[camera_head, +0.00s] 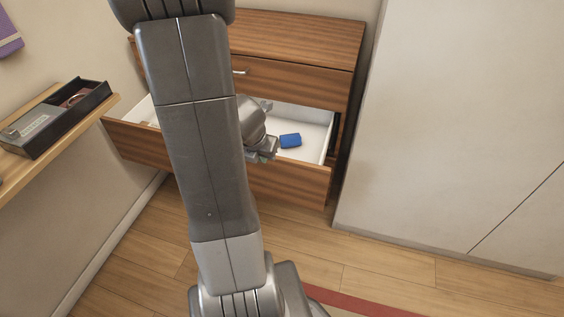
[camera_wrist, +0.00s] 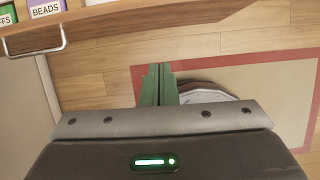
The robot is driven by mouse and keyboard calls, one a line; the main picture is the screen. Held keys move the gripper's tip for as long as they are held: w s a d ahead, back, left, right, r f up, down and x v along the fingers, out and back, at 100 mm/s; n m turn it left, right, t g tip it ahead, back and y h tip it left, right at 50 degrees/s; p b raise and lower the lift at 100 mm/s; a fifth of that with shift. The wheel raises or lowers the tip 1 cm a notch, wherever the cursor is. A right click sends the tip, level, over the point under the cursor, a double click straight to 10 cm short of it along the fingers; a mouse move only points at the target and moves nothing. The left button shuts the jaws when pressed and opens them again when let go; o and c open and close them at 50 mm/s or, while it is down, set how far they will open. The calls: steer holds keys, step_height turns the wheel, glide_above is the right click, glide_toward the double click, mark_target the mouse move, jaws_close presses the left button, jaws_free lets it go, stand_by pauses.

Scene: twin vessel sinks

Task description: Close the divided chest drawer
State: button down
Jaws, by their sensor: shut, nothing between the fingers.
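The wooden chest (camera_head: 300,40) stands against the wall in the head view. Its drawer (camera_head: 290,182) is pulled out, showing a white interior with a blue item (camera_head: 290,140) inside. My arm hides the drawer's middle. The wrist view shows a wooden front with a metal handle (camera_wrist: 36,48) at top left, and a purple "BEADS" label (camera_wrist: 46,8) and a green label (camera_wrist: 8,14) beyond its edge. My gripper (camera_wrist: 159,70) has its green fingers together, empty, over the floor and to the right of the handle.
A shelf (camera_head: 50,150) with a dark open box (camera_head: 75,105) is at the left wall. A pale cabinet (camera_head: 460,120) stands right of the chest. The wood floor (camera_head: 300,235) before the drawer looks clear, with a red-edged rug (camera_head: 370,306) nearer.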

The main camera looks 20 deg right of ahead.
steer(key=f, duration=0.1)
steer(key=b, duration=0.5)
glide_above(274, 166)
steer(key=s+a, duration=0.2)
steer(key=s, duration=0.1)
step_height(274, 166, down, 8)
steer(key=shift+d+f, duration=0.1)
steer(key=shift+f, duration=0.15)
steer(key=shift+w+d+f, duration=0.1)
steer(key=shift+w+d, duration=0.2)
steer(key=shift+w, duration=0.2)
